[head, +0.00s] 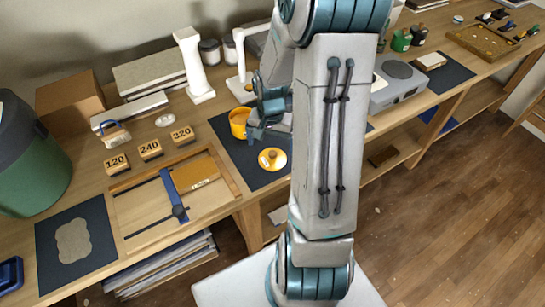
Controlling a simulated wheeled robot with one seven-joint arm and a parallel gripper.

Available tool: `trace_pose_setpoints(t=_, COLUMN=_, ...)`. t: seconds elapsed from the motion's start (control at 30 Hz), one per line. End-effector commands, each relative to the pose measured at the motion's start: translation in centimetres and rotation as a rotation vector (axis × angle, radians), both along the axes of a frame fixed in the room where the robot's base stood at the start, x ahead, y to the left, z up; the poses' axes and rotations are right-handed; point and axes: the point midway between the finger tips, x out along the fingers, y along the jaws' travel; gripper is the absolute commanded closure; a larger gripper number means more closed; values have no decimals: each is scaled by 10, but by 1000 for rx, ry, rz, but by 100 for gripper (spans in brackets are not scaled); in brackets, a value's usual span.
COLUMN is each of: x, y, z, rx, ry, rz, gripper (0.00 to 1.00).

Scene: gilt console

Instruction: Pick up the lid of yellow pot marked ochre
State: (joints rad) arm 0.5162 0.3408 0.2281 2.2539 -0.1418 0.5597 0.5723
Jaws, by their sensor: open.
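A yellow pot (238,124) stands on a dark mat (226,134) on the wooden bench, in the middle of the head view. Its top looks uncovered. A round yellow lid (272,159) with a small knob lies on the same mat, in front and to the right of the pot, apart from it. No ochre marking is readable. My gripper (262,134) is open, just right of the pot and behind the lid in the picture. My arm hides part of it and the area to its right. I see nothing held in it.
Blocks marked 120 (116,164), 240 (150,149) and 320 (182,135) stand left of the mat. A wooden frame with a blue bar (172,190) lies in front of them. A white spindle-like post (193,66) and a white stand (240,67) rise behind the pot.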

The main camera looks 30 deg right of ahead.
Motion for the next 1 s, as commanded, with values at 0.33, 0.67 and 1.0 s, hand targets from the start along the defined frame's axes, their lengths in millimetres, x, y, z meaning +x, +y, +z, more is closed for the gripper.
trace_pose_setpoints(t=0.33, x=-3, y=-3, z=-32, rx=2, ry=4, rz=2, gripper=1)
trace_pose_setpoints(t=0.67, x=-2, y=-4, z=-53, rx=-1, ry=1, rz=1, gripper=1)
trace_pose_setpoints(t=1.0, x=-2, y=-4, z=-53, rx=0, ry=0, rz=1, gripper=49)
